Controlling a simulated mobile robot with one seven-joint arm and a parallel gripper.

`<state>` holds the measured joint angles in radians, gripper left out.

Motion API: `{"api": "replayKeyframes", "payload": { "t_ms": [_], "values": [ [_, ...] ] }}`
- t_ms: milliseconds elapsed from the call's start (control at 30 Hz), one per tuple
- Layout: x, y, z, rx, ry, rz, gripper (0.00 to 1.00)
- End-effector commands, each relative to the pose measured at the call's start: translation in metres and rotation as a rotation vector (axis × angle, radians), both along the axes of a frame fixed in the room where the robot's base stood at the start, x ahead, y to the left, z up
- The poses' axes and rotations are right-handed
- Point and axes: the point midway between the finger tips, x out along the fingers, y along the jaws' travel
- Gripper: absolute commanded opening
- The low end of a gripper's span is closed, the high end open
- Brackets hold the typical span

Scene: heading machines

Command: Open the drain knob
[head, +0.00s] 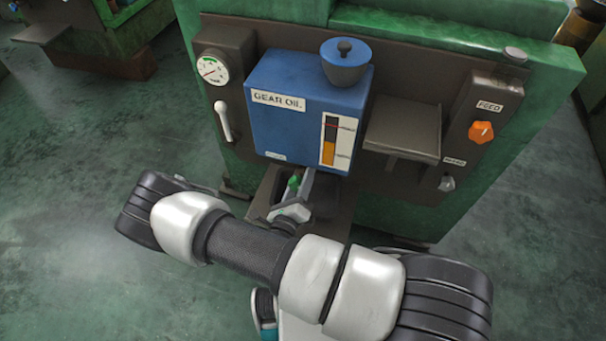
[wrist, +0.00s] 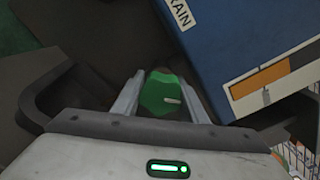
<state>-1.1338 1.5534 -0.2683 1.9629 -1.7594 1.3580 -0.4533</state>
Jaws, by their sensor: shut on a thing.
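The drain knob is green and sits below the front of the blue gear oil tank (head: 283,125). In the wrist view the green drain knob (wrist: 162,94) lies between the two fingers, with a small pale mark on its face. My gripper (wrist: 165,98) is shut on the knob, one finger on each side. In the head view the knob (head: 294,182) shows as a small green spot beside my gripper (head: 303,184), partly hidden by the hand and arm. A label ending in "AIN" (wrist: 181,13) is on the tank's face above the knob.
A dark tray (head: 338,205) lies under the tank. On the green machine (head: 455,50) are a gauge (head: 211,68), a white lever (head: 225,122), a small shelf (head: 402,128) and an orange feed knob (head: 481,132). The floor to the left is clear.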

Motion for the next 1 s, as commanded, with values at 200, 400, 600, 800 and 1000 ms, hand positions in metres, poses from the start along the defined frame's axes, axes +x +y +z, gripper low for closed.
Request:
{"api": "replayKeyframes", "payload": {
  "t_ms": [200,400,600,800,1000],
  "values": [
    [-0.0001,0.0011,-0.0003,0.191,-0.069,0.001,0.17],
    [0.0001,0.0019,-0.0008,0.369,-0.132,0.0,0.17],
    [0.0004,0.003,-0.0013,0.529,-0.19,0.0,0.17],
    [0.0006,0.0034,-0.0018,0.653,-0.236,0.0,0.17],
    [0.0009,0.0041,-0.0022,0.733,-0.265,0.0,0.17]
  ]
}}
